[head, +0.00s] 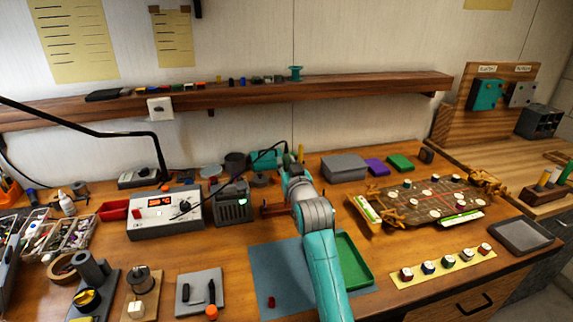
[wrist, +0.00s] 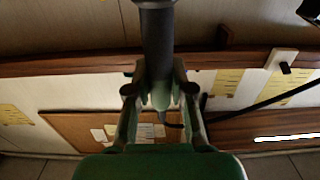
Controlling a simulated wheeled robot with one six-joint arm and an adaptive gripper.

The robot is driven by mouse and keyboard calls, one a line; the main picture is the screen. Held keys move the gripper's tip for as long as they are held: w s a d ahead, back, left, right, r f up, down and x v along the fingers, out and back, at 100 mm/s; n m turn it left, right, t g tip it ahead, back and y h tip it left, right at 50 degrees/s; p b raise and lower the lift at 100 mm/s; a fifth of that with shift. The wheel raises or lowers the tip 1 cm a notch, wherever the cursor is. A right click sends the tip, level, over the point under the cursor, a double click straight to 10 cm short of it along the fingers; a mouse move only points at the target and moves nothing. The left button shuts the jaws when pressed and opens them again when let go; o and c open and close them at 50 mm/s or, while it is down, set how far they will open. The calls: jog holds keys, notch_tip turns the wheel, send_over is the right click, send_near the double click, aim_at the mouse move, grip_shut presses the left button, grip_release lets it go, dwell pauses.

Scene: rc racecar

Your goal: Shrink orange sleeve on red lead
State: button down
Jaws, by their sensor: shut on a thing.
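My gripper (wrist: 160,92) is shut on a dark grey, round handle-like tool (wrist: 157,42) in the wrist view. The tool stands between the two fingers, with a paler end and a short dark cable by the fingertips. A brown board (head: 405,206) with white round pads sits in tan clamps at the right. A thin red lead (head: 441,194) seems to cross it. I cannot make out an orange sleeve.
A station with a red display (head: 165,212) and a dark holder box (head: 234,207) stand left of my arm. A green tray (head: 352,262) lies on a blue-grey mat (head: 271,262). A yellow strip (head: 445,265) with several small pots lies in front of the board.

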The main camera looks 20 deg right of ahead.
jog(key=shift+r, duration=0.1)
notch_tip(320, 180, up, 7)
jog(key=s, duration=0.1)
dwell(0.8)
dwell(0.4)
